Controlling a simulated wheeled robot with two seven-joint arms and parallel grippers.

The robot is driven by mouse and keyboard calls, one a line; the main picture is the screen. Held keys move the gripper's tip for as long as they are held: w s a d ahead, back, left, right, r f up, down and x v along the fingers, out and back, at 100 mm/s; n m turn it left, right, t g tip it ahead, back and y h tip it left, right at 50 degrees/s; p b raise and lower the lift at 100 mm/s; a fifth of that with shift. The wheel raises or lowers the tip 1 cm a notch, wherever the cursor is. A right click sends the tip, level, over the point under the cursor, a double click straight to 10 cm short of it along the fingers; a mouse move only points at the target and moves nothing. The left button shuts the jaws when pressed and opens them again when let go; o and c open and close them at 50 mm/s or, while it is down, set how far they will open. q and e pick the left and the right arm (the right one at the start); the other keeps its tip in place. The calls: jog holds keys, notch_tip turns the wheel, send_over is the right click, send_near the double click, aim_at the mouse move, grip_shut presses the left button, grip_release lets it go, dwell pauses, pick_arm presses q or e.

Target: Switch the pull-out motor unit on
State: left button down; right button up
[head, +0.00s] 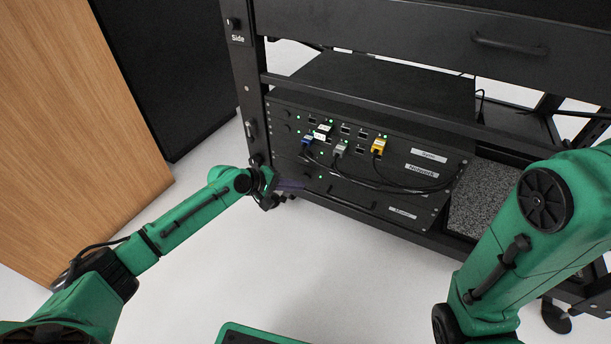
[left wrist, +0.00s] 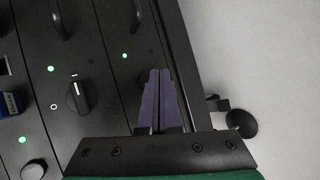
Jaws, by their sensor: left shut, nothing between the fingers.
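The motor unit (head: 403,214) is the lowest labelled drawer in the black rack, with a bar handle, and appears pushed in. My left gripper (head: 290,185) is at its left end. In the left wrist view, the purple fingers (left wrist: 159,98) are shut and empty in front of the outermost panel (left wrist: 112,30), which has a green light and a handle. My right gripper is out of view.
Blue, grey and yellow plugs (head: 378,147) with hanging black cables are in the units above. A rack post (head: 252,100) stands at the left. A wooden panel (head: 70,120) is farther left. The white floor (head: 330,270) in front is clear.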

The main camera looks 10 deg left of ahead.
pick_arm(q)
jog(key=s+p, duration=0.1)
jog(key=s, duration=0.1)
jog(key=s+a+p, duration=0.1)
jog(key=s+p, duration=0.2)
jog(key=p, duration=0.1)
jog(key=shift+s+a, duration=0.25)
jog(key=shift+s, duration=0.15)
